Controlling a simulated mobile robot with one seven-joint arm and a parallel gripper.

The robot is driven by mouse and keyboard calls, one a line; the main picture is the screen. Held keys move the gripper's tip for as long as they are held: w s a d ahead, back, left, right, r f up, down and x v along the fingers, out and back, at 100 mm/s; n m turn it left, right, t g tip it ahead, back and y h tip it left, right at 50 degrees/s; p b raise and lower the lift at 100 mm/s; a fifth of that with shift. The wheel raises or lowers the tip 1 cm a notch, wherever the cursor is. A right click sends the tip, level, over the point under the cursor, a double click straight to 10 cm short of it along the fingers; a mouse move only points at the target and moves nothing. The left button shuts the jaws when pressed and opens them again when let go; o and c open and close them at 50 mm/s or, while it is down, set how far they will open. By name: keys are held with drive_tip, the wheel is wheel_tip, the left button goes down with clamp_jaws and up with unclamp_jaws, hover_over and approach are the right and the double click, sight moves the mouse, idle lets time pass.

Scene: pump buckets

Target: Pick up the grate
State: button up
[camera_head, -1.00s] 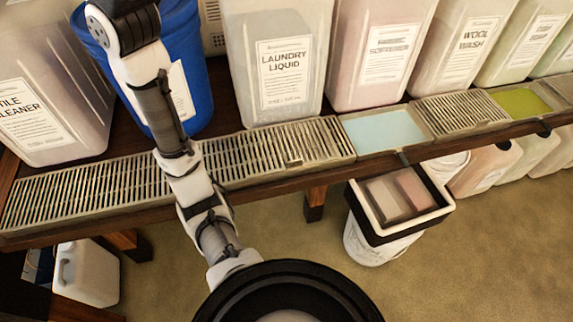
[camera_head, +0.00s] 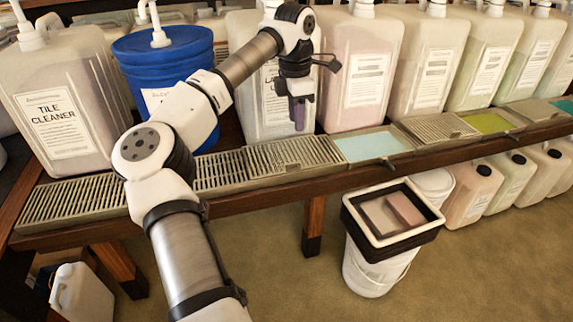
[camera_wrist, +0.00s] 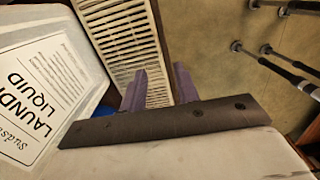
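Several pale slatted grates lie in a row along the front of the dark wooden shelf. In the head view one is at the far left (camera_head: 70,203), one in the middle (camera_head: 292,157) below my gripper, and one further right (camera_head: 437,128). I cannot tell which one the task names. My gripper (camera_head: 299,112) points down in front of the laundry liquid jug, above the middle grate, and looks empty. In the wrist view its two purple fingers (camera_wrist: 160,88) stand apart, with a grate (camera_wrist: 125,40) beyond them. I see no contact with it.
The laundry liquid jug (camera_wrist: 45,85) stands close beside my gripper. A blue bucket (camera_head: 170,65) and several large jugs line the shelf behind the grates. Light blue (camera_head: 372,147) and green (camera_head: 487,123) trays sit in the row. A bin (camera_head: 375,262) stands on the floor below.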

hover_over(292, 164)
wheel_tip(292, 164, down, 8)
drive_tip(key=shift+r+p, duration=0.1)
drive_tip(key=shift+p, duration=0.2)
drive_tip(key=shift+f+p, duration=0.65)
drive_tip(key=shift+f, duration=2.45)
clamp_jaws()
